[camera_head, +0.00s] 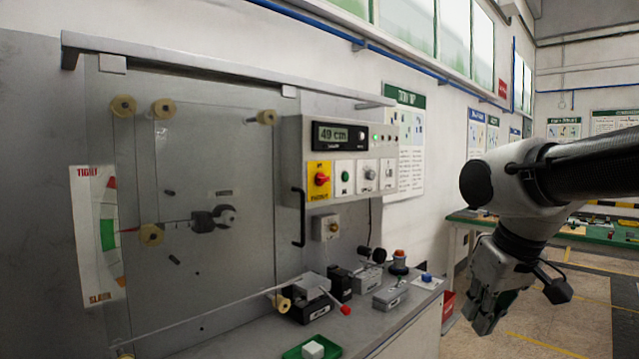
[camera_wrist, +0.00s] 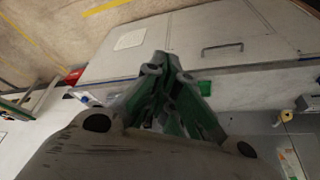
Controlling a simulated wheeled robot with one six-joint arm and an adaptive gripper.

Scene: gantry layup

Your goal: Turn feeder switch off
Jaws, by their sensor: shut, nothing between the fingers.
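A grey control box (camera_head: 350,150) is fixed to the upright metal panel, with a display reading 49 cm. On its face are a red rotary knob on a yellow plate (camera_head: 320,179), a green button (camera_head: 345,177) and two more controls to the right. The small labels are too blurred to read, so I cannot tell which one is the feeder switch. A small box with a brass-coloured knob (camera_head: 333,229) sits just below. My gripper (camera_head: 484,318) hangs low to the right, well apart from the panel. In the wrist view its fingers (camera_wrist: 166,68) are together and empty.
The bench (camera_head: 405,325) below the panel carries small black and grey devices, a red-tipped lever (camera_head: 345,309) and a green tray with a white block (camera_head: 313,349). A black handle (camera_head: 298,217) sticks out beside the control box. Open floor lies right of the bench.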

